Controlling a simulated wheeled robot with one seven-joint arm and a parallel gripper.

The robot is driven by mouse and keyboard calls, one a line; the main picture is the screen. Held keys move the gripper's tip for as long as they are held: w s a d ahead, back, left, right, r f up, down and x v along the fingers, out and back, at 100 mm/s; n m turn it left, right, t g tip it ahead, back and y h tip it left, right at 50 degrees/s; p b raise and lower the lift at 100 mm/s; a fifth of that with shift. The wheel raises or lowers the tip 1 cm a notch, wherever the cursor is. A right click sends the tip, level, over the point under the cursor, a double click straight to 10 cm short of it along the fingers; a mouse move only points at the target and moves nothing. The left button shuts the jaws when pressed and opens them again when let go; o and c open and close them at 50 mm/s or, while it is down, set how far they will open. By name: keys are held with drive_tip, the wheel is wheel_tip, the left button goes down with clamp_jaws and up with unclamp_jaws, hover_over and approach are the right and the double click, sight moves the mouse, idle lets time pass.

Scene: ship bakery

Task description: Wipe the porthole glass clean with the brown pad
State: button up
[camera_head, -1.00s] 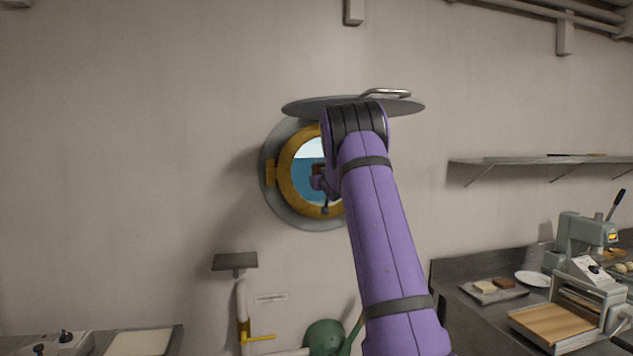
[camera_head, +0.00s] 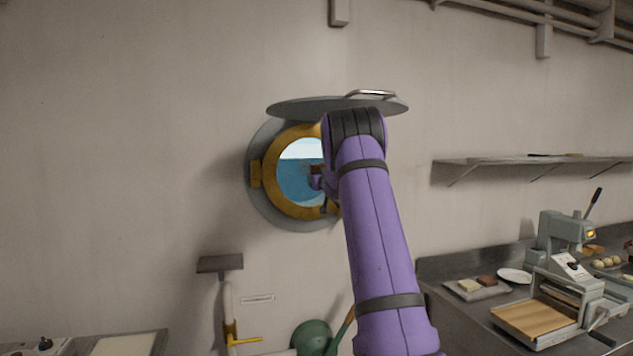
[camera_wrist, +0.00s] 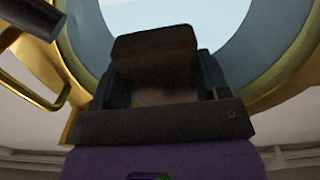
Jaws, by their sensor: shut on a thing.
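The porthole is a round window with a brass ring (camera_head: 268,194) and a grey outer flange, set in the pale wall. Its glass (camera_head: 295,178) shows pale sky over blue sea, and its right part is hidden behind my arm. My gripper (camera_head: 315,181) is in front of the glass, mostly hidden by my arm. In the wrist view my gripper (camera_wrist: 165,98) is shut on the brown pad (camera_wrist: 155,48), which stands up between the fingers against the bright glass (camera_wrist: 178,12). I cannot tell whether the pad touches the glass. No dirt can be made out on the visible glass.
A grey round cover (camera_head: 320,106) with a handle sticks out above the porthole. A brass latch (camera_wrist: 60,75) is close at left in the wrist view. A small dark ledge (camera_head: 220,264) is below left; a shelf (camera_head: 510,160) and a cluttered counter (camera_head: 465,265) are right.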

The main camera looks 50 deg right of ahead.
sight(296, 172)
drive_tip(key=shift+s+d, duration=0.4)
drive_tip(key=shift+d, duration=0.25)
drive_tip(key=shift+s+d, duration=0.4)
drive_tip(key=shift+d, duration=0.2)
drive_tip(key=shift+w, duration=0.1)
drive_tip(key=shift+w+a, duration=0.95)
drive_tip(key=shift+a, duration=0.65)
drive_tip(key=shift+w+a, duration=0.95)
drive_tip(key=shift+a, duration=0.7)
drive_tip(key=shift+w+a, duration=0.95)
drive_tip(key=shift+a, duration=0.65)
drive_tip(key=shift+d+r, duration=0.1)
drive_tip(key=shift+r, duration=1.3)
drive_tip(key=shift+s+d, duration=0.95)
drive_tip(key=shift+d, duration=0.65)
drive_tip(key=shift+s+d, duration=1)
drive_tip(key=shift+d, duration=0.65)
drive_tip(key=shift+s+d, duration=0.95)
drive_tip(key=shift+d, duration=0.65)
drive_tip(key=shift+f, duration=0.1)
drive_tip(key=shift+a, duration=0.1)
drive_tip(key=shift+w+a, duration=1)
drive_tip(key=shift+a, duration=0.6)
drive_tip(key=shift+w+a, duration=1.05)
drive_tip(key=shift+a, duration=0.55)
drive_tip(key=shift+w+a, duration=1)
drive_tip(key=shift+a, duration=0.6)
